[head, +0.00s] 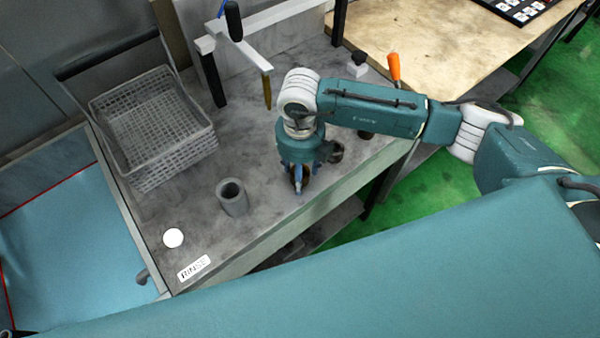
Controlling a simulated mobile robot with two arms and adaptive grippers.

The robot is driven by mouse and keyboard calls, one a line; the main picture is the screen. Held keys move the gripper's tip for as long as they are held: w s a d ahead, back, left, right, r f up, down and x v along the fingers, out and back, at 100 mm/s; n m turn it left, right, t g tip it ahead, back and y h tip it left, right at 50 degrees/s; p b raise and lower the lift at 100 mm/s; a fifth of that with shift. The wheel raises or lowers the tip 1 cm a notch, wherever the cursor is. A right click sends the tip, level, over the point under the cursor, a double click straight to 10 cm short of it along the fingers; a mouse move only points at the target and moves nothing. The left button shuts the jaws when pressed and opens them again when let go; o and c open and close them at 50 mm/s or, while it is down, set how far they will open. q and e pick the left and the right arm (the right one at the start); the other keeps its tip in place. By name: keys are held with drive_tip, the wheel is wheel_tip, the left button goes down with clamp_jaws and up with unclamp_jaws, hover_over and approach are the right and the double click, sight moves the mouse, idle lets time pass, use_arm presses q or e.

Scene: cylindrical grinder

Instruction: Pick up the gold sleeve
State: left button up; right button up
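My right arm comes in from the right and its gripper (298,185) points down at the grey bench top near the front edge. Its fingertips are small and partly blurred, and the wrist covers what is under it. Dark brownish shapes show beside the fingers, but I cannot tell what they are or whether anything is held. I cannot clearly make out a gold sleeve. A grey hollow sleeve (232,198) stands upright on the bench, left of the gripper and apart from it. My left gripper is not in view.
A grey wire basket (150,130) sits at the left of the bench (200,258). A white disc (173,238) and a RINSE label (194,268) are near the front. A frame with a gold-coloured post (266,90) stands behind. An orange-handled tool (394,67) is at the right.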

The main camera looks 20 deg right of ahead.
clamp_jaws()
drive_tip(key=shift+r, duration=0.1)
